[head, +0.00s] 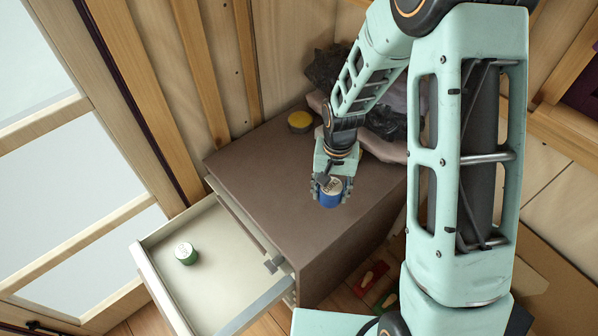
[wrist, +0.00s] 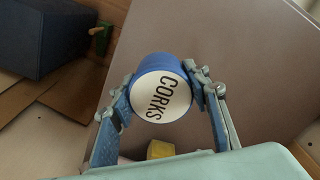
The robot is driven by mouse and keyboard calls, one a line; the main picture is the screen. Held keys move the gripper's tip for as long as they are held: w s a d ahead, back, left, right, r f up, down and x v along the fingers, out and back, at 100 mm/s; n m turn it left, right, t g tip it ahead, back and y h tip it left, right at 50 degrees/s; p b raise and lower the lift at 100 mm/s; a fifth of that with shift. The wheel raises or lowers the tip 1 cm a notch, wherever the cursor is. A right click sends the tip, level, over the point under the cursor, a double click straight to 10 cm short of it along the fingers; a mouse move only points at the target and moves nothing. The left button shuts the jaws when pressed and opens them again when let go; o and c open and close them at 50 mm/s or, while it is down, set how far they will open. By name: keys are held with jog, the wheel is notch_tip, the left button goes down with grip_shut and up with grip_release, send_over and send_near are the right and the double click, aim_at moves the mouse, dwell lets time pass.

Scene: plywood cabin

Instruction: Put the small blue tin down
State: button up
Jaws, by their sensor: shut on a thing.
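The small blue tin (head: 330,197) has a white lid, which reads "CORKS" in the wrist view (wrist: 161,97). My gripper (head: 330,184) is shut on the tin, with one finger on each side of it in the wrist view (wrist: 158,88). The tin is over the brown top of the drawer cabinet (head: 290,165), toward its front right part. I cannot tell whether the tin's base touches the top.
A yellow-lidded tin (head: 300,121) stands at the back of the cabinet top. Dark crumpled bags (head: 325,68) lie behind my arm. The open drawer (head: 215,235) holds a green tin (head: 186,253). The cabinet top's left and front parts are clear.

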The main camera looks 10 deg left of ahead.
jog(key=s+a+r+b, duration=0.2)
jog(key=s+a+r, duration=0.1)
jog(key=a, duration=0.7)
jog(key=s+a+r+b, duration=0.1)
jog(key=s+a+r, duration=0.25)
jog(key=a, duration=0.55)
jog(key=shift+m, duration=0.4)
jog(key=w+d+f, duration=0.2)
jog(key=w+f, duration=0.1)
jog(key=w+d+f+p, duration=0.1)
jog(key=w+d+f, duration=0.2)
jog(key=w+d+f+p, duration=0.1)
jog(key=w+d+f, duration=0.1)
jog(key=w+f, duration=0.1)
jog(key=shift+w+d+f, duration=0.15)
jog(key=shift+w+f, duration=0.05)
jog(key=shift+w, duration=0.3)
jog(key=shift+w+d+f, duration=0.3)
jog(key=shift+w+f, duration=0.05)
jog(key=shift+f, duration=0.3)
jog(key=shift+f+p, duration=0.3)
jog(key=shift+f, duration=1.1)
